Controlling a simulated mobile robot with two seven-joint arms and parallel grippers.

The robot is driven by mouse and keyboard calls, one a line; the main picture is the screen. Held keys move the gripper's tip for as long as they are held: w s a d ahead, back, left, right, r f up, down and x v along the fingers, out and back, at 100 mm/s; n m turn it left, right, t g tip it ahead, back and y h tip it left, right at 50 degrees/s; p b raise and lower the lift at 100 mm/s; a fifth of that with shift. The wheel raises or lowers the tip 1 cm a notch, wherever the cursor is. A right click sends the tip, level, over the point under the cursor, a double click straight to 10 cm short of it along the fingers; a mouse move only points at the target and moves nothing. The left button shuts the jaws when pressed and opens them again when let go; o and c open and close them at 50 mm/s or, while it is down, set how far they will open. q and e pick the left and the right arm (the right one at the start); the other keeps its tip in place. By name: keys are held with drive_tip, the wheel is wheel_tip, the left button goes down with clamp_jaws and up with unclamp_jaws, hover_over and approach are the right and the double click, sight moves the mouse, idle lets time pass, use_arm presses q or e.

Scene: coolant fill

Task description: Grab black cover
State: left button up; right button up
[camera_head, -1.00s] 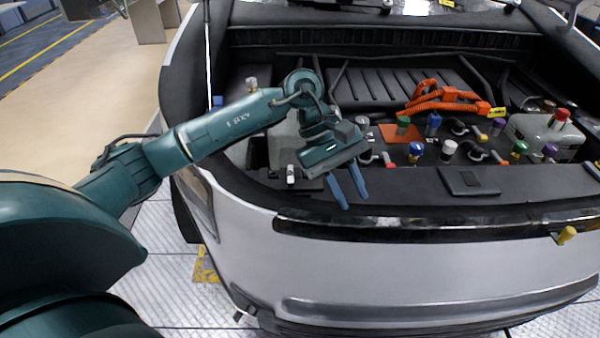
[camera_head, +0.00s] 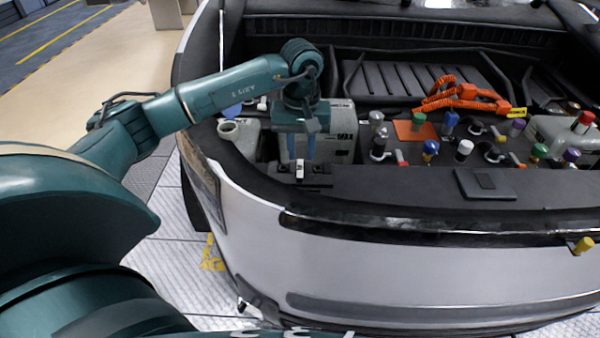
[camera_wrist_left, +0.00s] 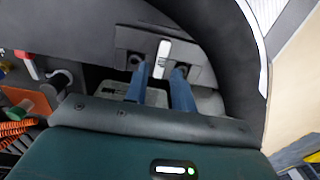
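A small black cover-like block with a white tab (camera_head: 299,168) sits at the front left of the engine bay. In the left wrist view the black block (camera_wrist_left: 200,69) has the white tab upright at its middle and a dark round shape on each side. My left gripper (camera_head: 300,158) points down just behind this block. In the left wrist view its two blue fingers (camera_wrist_left: 159,73) are apart, reaching toward the block on either side of the tab's line. I cannot tell whether they touch it. My right gripper is not in view.
A pale tank with an open neck (camera_head: 237,133) stands left of my gripper. Several coloured caps, such as a blue one (camera_head: 430,148), and orange cables (camera_head: 462,95) lie right. A flat black panel (camera_head: 485,184) lies on the front ledge. The bumper (camera_head: 400,268) is in front.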

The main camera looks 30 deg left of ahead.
sight(300, 167)
use_arm(q)
drive_tip(key=shift+a+f+p, duration=0.15)
drive_tip(key=shift+f+p, duration=0.25)
drive_tip(key=shift+f, duration=1.95)
clamp_jaws()
